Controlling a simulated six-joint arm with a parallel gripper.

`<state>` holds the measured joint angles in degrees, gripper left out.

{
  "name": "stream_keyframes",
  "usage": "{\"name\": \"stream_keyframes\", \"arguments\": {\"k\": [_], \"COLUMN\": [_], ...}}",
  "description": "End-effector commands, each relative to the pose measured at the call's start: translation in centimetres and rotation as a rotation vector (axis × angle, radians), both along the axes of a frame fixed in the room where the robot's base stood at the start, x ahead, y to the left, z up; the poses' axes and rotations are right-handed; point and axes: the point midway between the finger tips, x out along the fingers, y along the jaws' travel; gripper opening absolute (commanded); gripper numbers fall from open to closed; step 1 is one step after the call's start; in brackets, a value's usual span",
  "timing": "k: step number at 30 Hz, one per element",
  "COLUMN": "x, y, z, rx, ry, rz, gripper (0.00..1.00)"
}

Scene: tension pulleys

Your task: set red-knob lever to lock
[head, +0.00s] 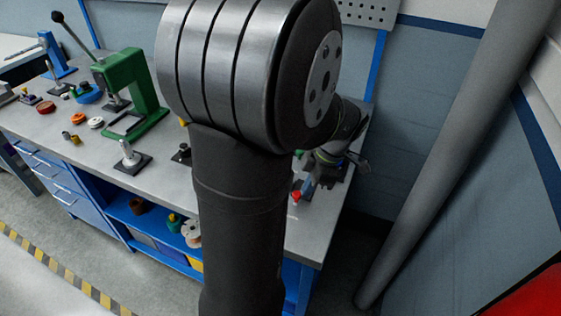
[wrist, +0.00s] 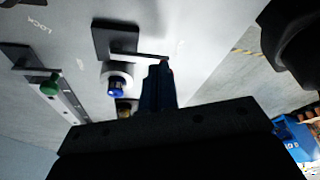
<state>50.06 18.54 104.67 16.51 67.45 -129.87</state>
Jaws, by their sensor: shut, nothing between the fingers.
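The red knob (head: 296,196) shows at the right end of the bench in the head view, just below my gripper (head: 306,187). In the wrist view a thin metal lever (wrist: 143,54) runs from a dark base plate (wrist: 112,36) toward the blue fingers of my gripper (wrist: 160,68). A small bit of the red knob (wrist: 163,62) shows at the fingertips; the rest is hidden. The fingers are shut and empty, at or very near the knob. I cannot tell whether they touch it. A printed LOCK label (wrist: 38,24) lies at the upper left.
In the wrist view, a green-knobbed lever (wrist: 50,85) stands at left and a blue-capped part on a white disc (wrist: 116,84) sits beside my fingers. In the head view, a green press (head: 130,90) stands on the grey bench (head: 165,180). My arm hides the bench's middle.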

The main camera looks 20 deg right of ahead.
Motion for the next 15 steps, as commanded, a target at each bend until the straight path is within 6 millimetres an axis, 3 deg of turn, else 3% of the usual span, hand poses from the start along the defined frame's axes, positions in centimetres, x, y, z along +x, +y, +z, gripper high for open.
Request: {"name": "stream_keyframes", "arguments": {"k": [8,15], "x": [0.1,0.4], "y": [0.4,1.2], "z": [0.0,0.0], "rx": [0.001,0.0], "ry": [-0.001,-0.001], "rz": [-0.055,-0.207], "gripper": [0.0,0.0]}}
